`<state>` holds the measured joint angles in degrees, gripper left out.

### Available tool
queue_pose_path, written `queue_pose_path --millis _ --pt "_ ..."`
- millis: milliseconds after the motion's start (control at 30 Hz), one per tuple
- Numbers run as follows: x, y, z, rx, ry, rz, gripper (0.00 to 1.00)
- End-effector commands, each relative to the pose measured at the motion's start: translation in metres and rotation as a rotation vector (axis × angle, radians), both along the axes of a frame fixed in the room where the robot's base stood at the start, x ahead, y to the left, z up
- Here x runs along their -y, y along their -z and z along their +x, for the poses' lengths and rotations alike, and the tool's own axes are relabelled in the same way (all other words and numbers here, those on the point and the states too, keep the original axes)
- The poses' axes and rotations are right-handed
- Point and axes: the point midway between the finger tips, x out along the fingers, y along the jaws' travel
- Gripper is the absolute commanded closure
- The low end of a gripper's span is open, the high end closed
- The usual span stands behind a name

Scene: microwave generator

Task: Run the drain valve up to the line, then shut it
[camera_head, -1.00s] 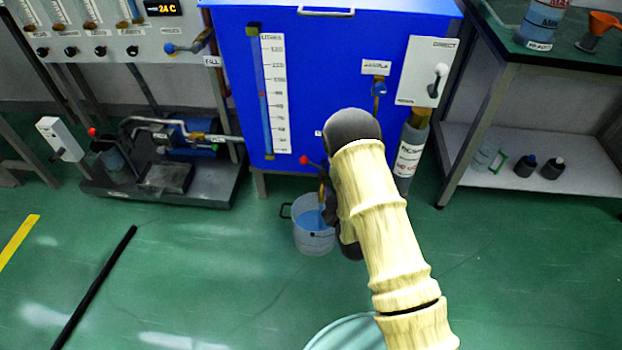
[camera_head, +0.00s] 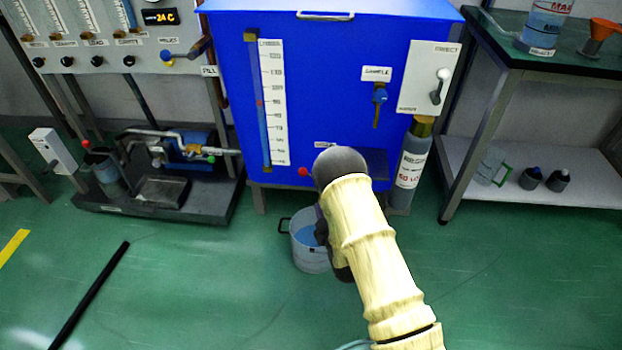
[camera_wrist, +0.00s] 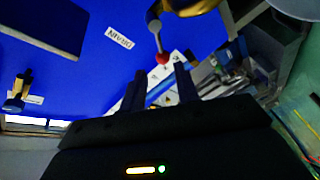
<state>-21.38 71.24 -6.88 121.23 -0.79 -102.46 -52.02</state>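The drain valve has a red ball on its lever (camera_head: 303,171), at the lower front of the blue tank. In the wrist view the red ball (camera_wrist: 162,57) hangs on a short lever from a brass body (camera_wrist: 190,6), beside the DRAIN label (camera_wrist: 119,37). My gripper (camera_wrist: 160,78) is open, and the red ball shows between and beyond its fingertips; contact cannot be told. In the head view my arm hides the gripper and valve body. A grey bucket (camera_head: 308,261) stands below with blue liquid inside. Its line and any running stream cannot be made out.
A grey cylinder (camera_head: 410,165) stands right of the bucket. A pump unit (camera_head: 165,180) is left.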

Motion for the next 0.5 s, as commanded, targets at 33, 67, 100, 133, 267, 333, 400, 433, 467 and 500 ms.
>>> queue_pose_path --millis 33,67,100,133,267,333,400,433,467,500 --pt "-0.003 0.002 0.010 0.006 0.001 0.002 0.69" --pt "-0.005 0.002 0.015 0.004 0.000 0.002 0.69" --pt "-0.007 0.002 0.021 0.005 0.000 0.002 0.69" --pt "-0.009 0.003 0.026 0.005 0.000 0.002 0.69" --pt "-0.016 0.003 0.048 0.004 0.002 0.002 0.69" --pt "-0.019 0.003 0.060 0.005 0.003 0.002 0.69" --pt "-0.022 0.003 0.072 0.004 0.005 0.001 0.69" --pt "-0.024 0.003 0.077 0.005 0.005 0.002 0.69" --pt "-0.025 0.004 0.082 0.003 0.006 0.001 0.69" --pt "-0.028 0.003 0.089 0.005 0.005 0.002 0.69"
